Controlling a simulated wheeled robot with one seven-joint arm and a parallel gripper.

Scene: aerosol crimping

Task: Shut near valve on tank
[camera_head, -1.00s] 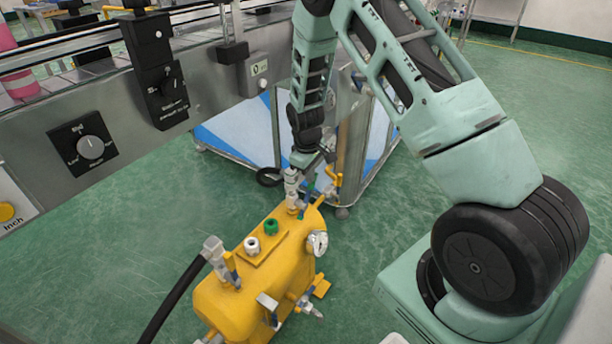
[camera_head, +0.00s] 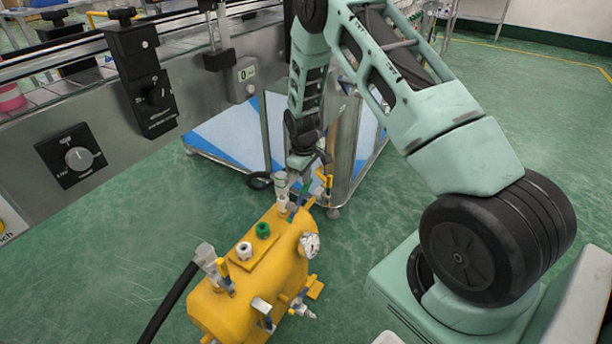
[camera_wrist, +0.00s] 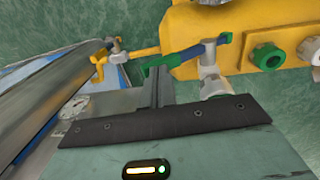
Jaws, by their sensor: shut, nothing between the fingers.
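The yellow tank (camera_head: 238,303) stands on the floor below my arm, and part of it shows in the wrist view (camera_wrist: 190,18). A second valve with a yellow lever (camera_wrist: 113,54) is farther left. At the tank's hose end is another valve (camera_head: 222,276). My gripper (camera_wrist: 157,74) is shut and empty, its fingers beside the blue lever, by a green part. Whether they touch is unclear. In the head view my gripper (camera_head: 305,172) is over the tank's far end, partly hidden.
A conveyor frame (camera_head: 110,130) with knobs runs along the left. A blue-and-white panelled stand (camera_head: 228,130) is behind the tank. A black hose (camera_head: 165,305) leaves the tank at lower left. A gauge (camera_head: 309,245) sits on its right side.

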